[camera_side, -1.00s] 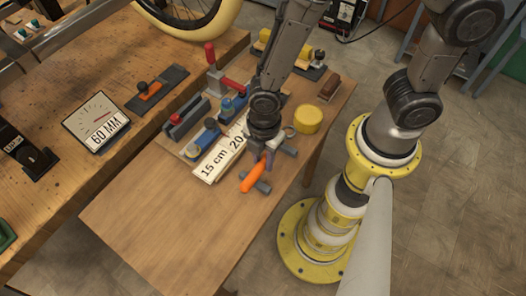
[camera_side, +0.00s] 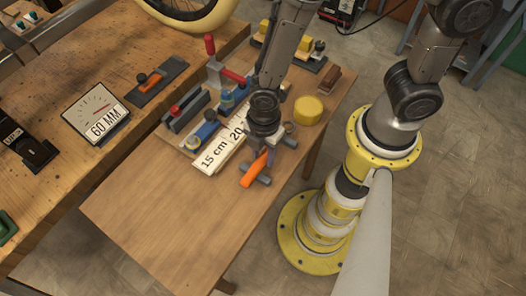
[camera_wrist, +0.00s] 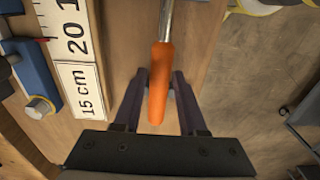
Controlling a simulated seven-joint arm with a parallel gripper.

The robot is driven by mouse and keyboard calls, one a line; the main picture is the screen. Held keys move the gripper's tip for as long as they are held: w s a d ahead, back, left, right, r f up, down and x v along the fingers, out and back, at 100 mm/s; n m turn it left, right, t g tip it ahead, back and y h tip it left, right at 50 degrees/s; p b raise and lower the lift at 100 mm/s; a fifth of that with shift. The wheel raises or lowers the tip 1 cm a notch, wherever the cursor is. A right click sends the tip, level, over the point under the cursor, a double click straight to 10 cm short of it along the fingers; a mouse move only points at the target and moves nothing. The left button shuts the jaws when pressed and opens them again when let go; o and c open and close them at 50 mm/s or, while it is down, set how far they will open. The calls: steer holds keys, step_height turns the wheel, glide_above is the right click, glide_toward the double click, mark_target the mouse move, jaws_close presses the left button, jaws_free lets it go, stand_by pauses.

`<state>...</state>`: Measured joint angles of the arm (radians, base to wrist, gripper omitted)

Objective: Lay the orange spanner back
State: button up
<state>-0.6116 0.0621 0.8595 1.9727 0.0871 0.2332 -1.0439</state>
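The orange spanner has an orange handle (camera_side: 254,170) and a metal shank that shows in the wrist view (camera_wrist: 166,20). Its handle lies over a grey bar of a rest (camera_side: 262,180) on the small wooden table. I cannot tell whether it touches that bar. My gripper (camera_side: 268,154) is above the handle. In the wrist view its dark fingers (camera_wrist: 160,76) stand close against both sides of the handle and appear shut on it. The spanner's far end is partly hidden by my gripper in the side view.
A white ruler board (camera_side: 218,157) lies left of the spanner, with blue and red clamps (camera_side: 205,131) beyond it. A yellow round tub (camera_side: 308,110) stands at right. The table's front (camera_side: 165,230) is clear. A 60 MM gauge (camera_side: 96,112) sits on the workbench.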

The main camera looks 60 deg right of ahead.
steer(key=o, duration=0.3)
step_height(320, 180, up, 14)
steer(key=shift+d, duration=0.15)
stand_by(0.4)
steer(key=shift+f, duration=0.1)
steer(key=w+d+r+m+t+y, duration=0.1)
steer(key=w+d+r+m+t, duration=0.3)
steer(key=d+r, duration=0.6)
steer(key=s+d+r+m, duration=0.2)
steer(key=s+d+m, duration=0.1)
steer(key=s+m, duration=0.2)
steer(key=s+d+r+m+t+h, duration=0.1)
steer(key=s+d+r+m, duration=0.2)
steer(key=m, duration=0.6)
steer(key=shift+s+r+t, duration=0.25)
steer(key=shift+s+t, duration=0.05)
steer(key=shift+s, duration=0.8)
